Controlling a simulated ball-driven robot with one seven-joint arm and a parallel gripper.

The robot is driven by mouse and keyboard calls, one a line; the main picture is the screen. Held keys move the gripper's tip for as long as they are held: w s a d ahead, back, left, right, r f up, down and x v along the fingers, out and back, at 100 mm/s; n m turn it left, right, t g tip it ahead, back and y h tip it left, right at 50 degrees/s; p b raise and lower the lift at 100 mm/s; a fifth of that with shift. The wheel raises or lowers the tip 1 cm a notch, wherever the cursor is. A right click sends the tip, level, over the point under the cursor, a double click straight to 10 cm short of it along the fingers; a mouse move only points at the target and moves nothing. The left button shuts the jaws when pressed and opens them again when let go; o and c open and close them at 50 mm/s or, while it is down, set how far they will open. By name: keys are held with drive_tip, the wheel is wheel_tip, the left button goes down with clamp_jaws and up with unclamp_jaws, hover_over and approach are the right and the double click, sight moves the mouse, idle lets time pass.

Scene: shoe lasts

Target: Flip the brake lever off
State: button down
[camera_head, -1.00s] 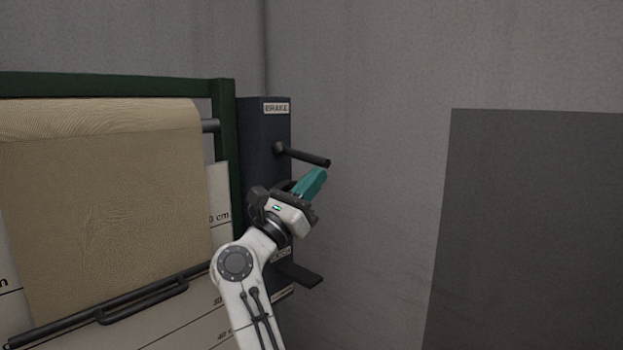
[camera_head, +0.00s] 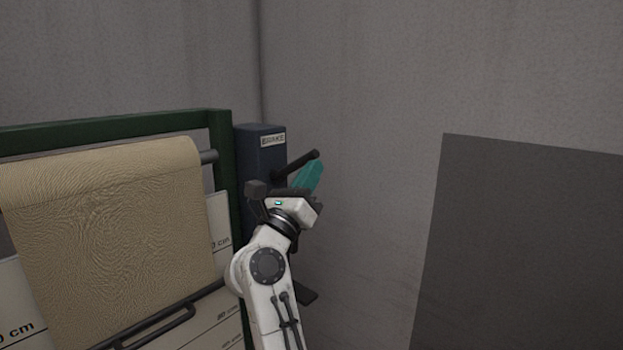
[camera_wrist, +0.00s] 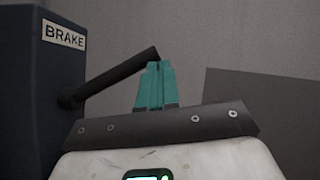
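The brake lever (camera_head: 300,164) is a dark rod on the dark blue post (camera_head: 260,150) under the BRAKE label (camera_head: 272,140). It slants up to the right from its pivot. In the wrist view the lever (camera_wrist: 115,75) also slants up to the right, its tip beside the tip of my teal fingers. My gripper (camera_head: 309,176) is just below the outer part of the lever. In the wrist view my gripper (camera_wrist: 155,85) has its fingers together with nothing between them. Touching cannot be told for sure.
A green frame (camera_head: 110,125) with a roll of tan material (camera_head: 105,230) stands left of the post. A dark bar with a handle (camera_head: 155,325) crosses its lower front. A lower dark pedal-like piece (camera_head: 306,297) sticks out behind my arm. A dark grey panel (camera_head: 530,250) stands at right.

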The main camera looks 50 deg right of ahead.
drive_tip(key=shift+w+r+g, duration=0.15)
drive_tip(key=shift+r+g, duration=0.15)
drive_tip(key=shift+r, duration=0.45)
drive_tip(key=shift+r, duration=0.15)
